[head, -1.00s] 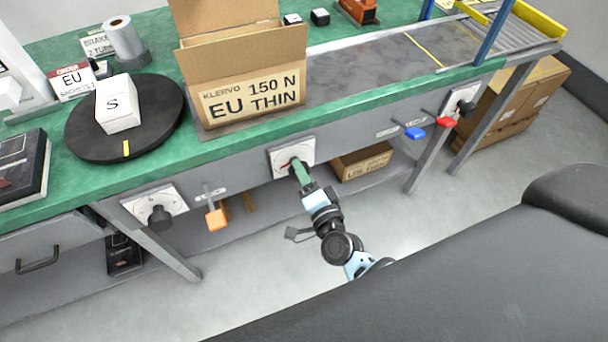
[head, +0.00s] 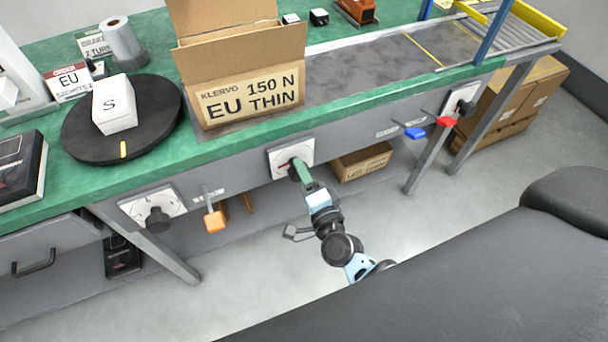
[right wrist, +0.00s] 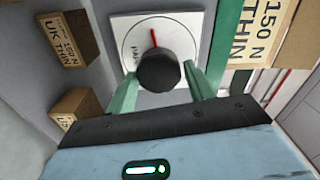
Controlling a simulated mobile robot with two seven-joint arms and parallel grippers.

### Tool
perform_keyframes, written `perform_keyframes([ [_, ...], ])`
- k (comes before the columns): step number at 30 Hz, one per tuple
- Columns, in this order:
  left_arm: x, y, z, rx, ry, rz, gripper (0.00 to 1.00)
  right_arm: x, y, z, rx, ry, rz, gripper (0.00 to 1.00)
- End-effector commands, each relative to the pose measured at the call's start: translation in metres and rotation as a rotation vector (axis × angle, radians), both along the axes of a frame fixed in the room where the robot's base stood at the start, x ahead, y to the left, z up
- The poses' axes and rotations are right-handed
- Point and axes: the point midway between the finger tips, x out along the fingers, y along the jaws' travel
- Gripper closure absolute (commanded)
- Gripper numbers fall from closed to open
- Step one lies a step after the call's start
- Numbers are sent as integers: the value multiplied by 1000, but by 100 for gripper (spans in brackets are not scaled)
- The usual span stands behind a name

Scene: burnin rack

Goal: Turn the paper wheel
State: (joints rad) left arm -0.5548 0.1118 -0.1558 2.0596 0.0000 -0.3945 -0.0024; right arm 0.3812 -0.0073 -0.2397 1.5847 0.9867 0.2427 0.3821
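The paper wheel is a dark round knob (right wrist: 158,72) on a white square dial plate (head: 306,149) on the bench's front panel. Part of the word PAPER shows on the plate in the right wrist view, and a red pointer line (right wrist: 153,38) is at the top of the knob there. My right gripper (right wrist: 161,78) has its green fingers on either side of the knob, very close to it. I cannot tell whether both fingers press on it. In the head view my right gripper (head: 301,170) reaches the dial from below. My left gripper is not in view.
Another knob dial (head: 155,208) is at the left of the panel, with an orange handle (head: 215,221) beside it. Blue (head: 414,133) and red (head: 446,122) handles are to the right. An open carton (head: 251,97) and a black turntable (head: 160,130) stand on the green bench.

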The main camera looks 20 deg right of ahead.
Motion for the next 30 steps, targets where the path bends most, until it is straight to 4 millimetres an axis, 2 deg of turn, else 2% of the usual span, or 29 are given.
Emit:
perform_keyframes([
  [1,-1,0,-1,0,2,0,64,0,0,0,0,0,0,40],
  [3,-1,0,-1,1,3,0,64,0,0,0,-1,0,0,32],
  [14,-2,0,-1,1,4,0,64,-6,0,-1,-2,1,1,32],
  [24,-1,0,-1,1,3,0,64,-55,-2,-1,-1,3,-1,32],
  [30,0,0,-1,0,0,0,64,-75,-3,-1,-1,1,1,32],
])
